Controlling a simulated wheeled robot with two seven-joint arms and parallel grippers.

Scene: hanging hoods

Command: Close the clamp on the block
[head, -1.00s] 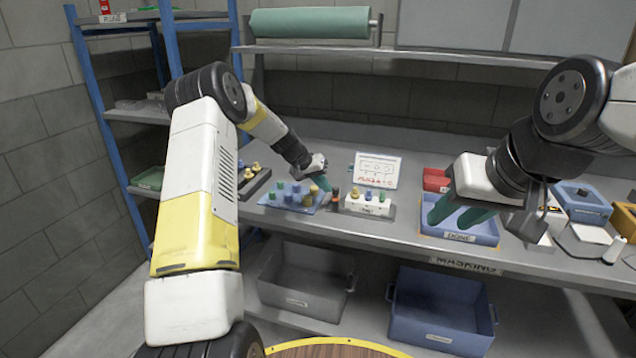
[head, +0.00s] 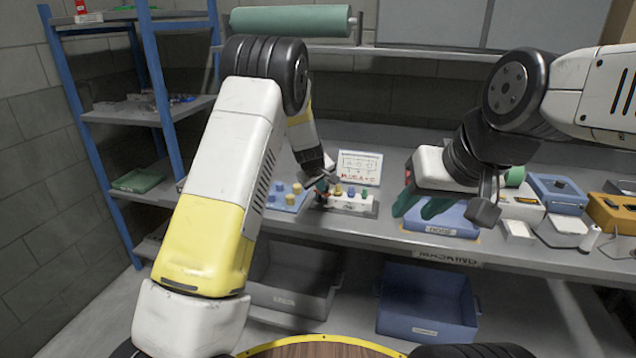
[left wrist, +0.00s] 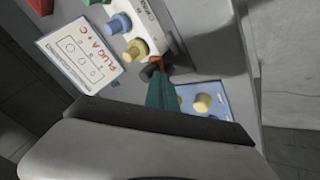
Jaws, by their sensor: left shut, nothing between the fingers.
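The white block (head: 349,201) stands on a grey base on the bench, with several coloured plugs in its top. It also shows in the left wrist view (left wrist: 152,22). The clamp (left wrist: 152,69), a small dark part with an orange-red piece, is at the block's end near the blue plug tray. My left gripper (head: 321,186) is shut and empty, its teal fingertips at the clamp; I cannot tell whether they touch it. The fingers (left wrist: 162,88) partly hide the clamp in the left wrist view. My right gripper (head: 422,206) is open and empty above the blue DONE tray.
A blue plug tray (head: 287,197) with yellow and blue plugs lies left of the block. A sign card (head: 360,166) stands behind it. The blue DONE tray (head: 452,222) is to the right. Bins sit on the shelf below.

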